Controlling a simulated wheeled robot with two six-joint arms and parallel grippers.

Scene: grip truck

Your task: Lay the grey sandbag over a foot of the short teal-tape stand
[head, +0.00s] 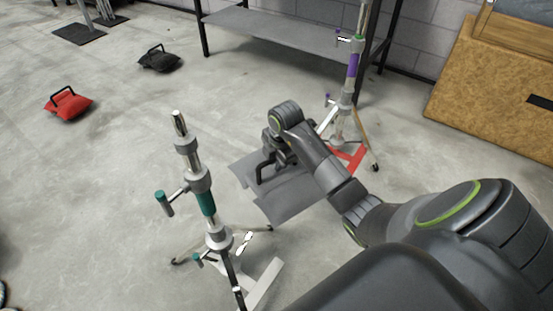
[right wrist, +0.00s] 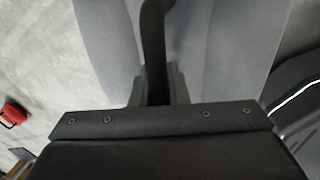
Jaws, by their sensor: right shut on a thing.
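The grey sandbag (head: 285,200) hangs from my right gripper (head: 270,150), which is shut on its black handle; the handle (right wrist: 153,45) and the bag's grey sides (right wrist: 225,40) fill the right wrist view. The short stand (head: 189,150) with teal tape (head: 207,203) stands upright left of the bag. Its feet spread low on the floor, one wheeled foot (head: 269,228) ending just below the bag in the picture. I cannot tell the bag's height above the floor. My left gripper is not in view.
A red sandbag (head: 68,104) and a black sandbag (head: 159,60) lie at left. A metal shelf (head: 270,27) and wooden crate (head: 500,85) stand behind. The left floor is mostly open.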

